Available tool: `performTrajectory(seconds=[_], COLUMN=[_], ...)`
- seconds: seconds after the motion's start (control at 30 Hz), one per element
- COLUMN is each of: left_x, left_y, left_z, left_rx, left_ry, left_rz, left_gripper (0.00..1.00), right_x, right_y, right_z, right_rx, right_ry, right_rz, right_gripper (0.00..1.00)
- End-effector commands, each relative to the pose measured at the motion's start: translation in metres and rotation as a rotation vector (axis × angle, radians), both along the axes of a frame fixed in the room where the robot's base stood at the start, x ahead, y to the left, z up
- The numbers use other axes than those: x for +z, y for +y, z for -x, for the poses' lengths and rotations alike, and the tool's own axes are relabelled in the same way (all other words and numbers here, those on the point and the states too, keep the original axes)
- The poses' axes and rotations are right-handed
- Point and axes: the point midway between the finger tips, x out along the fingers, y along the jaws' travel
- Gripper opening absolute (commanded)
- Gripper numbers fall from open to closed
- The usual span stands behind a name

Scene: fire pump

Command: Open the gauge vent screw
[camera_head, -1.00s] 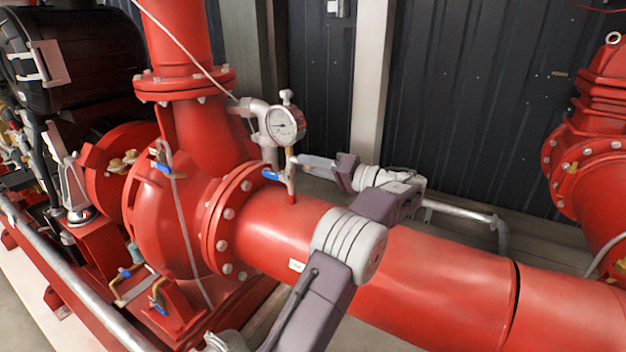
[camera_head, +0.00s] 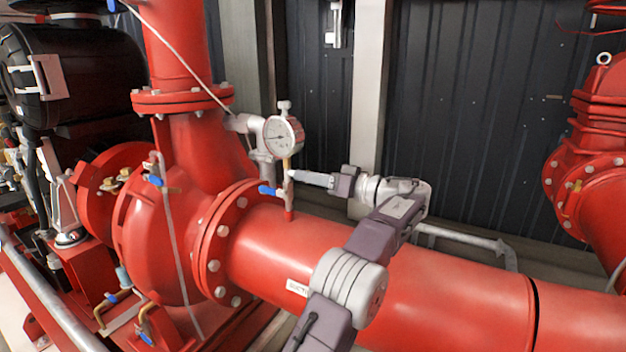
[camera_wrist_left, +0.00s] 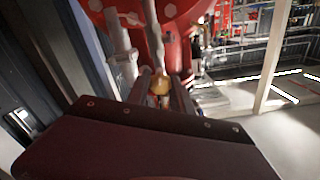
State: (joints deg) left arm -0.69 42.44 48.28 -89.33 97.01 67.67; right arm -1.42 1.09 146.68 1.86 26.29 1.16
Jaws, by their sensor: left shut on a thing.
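The pressure gauge (camera_head: 283,135) has a white dial and stands above the red suction pipe on a thin brass and steel stem. A blue-handled valve lever (camera_head: 268,190) sits beside the stem, below the gauge. My left gripper (camera_head: 294,176) reaches in from the right and its fingertips are at the stem just under the gauge. In the left wrist view, a rounded brass knob, which looks like the vent screw (camera_wrist_left: 160,87), sits between the two fingers, and the gripper is shut on it. In the head view the fingertips hide the screw. My right gripper is not in view.
The big red suction pipe (camera_head: 450,285) runs under my left arm. The red pump casing (camera_head: 150,235) and its flange are at the left. A grey bent pipe (camera_head: 465,240) lies behind my arm, before the dark wall (camera_head: 470,120).

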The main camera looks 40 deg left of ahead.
Motion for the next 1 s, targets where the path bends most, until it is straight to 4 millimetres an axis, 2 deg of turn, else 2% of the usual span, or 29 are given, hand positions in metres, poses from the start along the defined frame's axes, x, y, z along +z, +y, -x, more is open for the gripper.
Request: performTrajectory(seconds=[0.4,0.43,0.5,0.83,1.0], left_x=[0.004,0.004,0.003,0.002,0.006], left_y=[0.001,0.001,0.001,-0.004,-0.038], left_z=[0.001,0.001,0.001,-0.001,-0.005], left_rx=[0.0,0.001,0.0,-0.001,-0.004], left_ry=[-0.009,-0.009,-0.008,-0.005,-0.006], left_rz=[-0.009,-0.009,-0.008,-0.005,-0.004], left_gripper=[0.0,0.35,0.49,0.49,0.49], right_x=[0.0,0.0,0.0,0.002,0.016], right_y=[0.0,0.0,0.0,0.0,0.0], right_z=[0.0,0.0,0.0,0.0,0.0], right_rx=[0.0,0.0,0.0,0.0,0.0], right_ry=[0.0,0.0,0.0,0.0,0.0], right_rz=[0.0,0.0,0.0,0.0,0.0], right_gripper=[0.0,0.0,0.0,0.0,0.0])
